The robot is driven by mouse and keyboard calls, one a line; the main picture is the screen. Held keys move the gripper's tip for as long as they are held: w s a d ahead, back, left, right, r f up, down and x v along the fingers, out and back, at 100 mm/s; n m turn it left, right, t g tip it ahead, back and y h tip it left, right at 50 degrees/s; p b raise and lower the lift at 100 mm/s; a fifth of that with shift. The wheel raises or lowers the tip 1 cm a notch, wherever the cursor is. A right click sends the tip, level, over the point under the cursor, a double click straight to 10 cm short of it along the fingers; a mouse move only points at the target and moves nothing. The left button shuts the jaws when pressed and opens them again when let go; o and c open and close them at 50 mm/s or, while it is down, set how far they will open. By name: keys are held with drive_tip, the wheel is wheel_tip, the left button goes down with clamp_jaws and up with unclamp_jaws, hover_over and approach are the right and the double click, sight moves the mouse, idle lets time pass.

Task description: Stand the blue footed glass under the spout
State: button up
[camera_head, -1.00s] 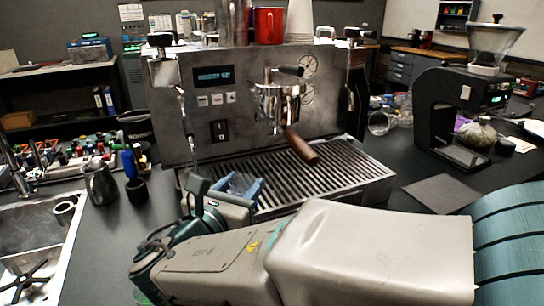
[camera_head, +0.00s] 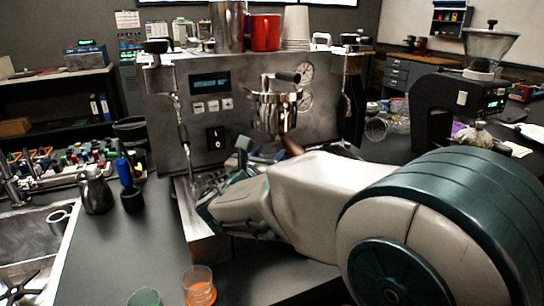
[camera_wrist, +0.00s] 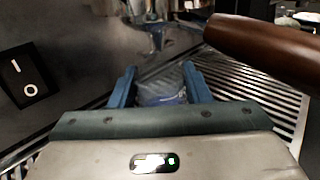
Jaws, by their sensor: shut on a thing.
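My gripper (camera_wrist: 159,78) is shut on the blue footed glass (camera_wrist: 160,94), a clear bluish vessel between the two blue fingers in the wrist view. In the head view my gripper (camera_head: 248,152) is low in front of the machine, just below the metal portafilter (camera_head: 274,112). The spout (camera_wrist: 156,36) shows in the wrist view beyond and above the glass, apart from it. The slatted drip tray (camera_wrist: 262,98) lies below. The glass's foot is hidden, so I cannot tell whether it touches the tray.
The portafilter's brown handle (camera_wrist: 262,48) juts out close on the right. The espresso machine's front panel (camera_head: 215,135) is behind. An orange glass (camera_head: 199,288) and a green glass (camera_head: 145,298) stand in the foreground. A grinder (camera_head: 432,115) is at right, a sink (camera_head: 40,250) at left.

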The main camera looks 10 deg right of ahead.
sight(272, 152)
drive_tip(key=x, duration=0.3)
drive_tip(key=shift+w+d+f, duration=0.1)
drive_tip(key=shift+w+f, duration=0.05)
drive_tip(key=shift+f, duration=0.7)
drive_tip(key=shift+f+b, duration=0.1)
drive_tip(key=shift+b, duration=0.2)
drive_tip(key=o, duration=1)
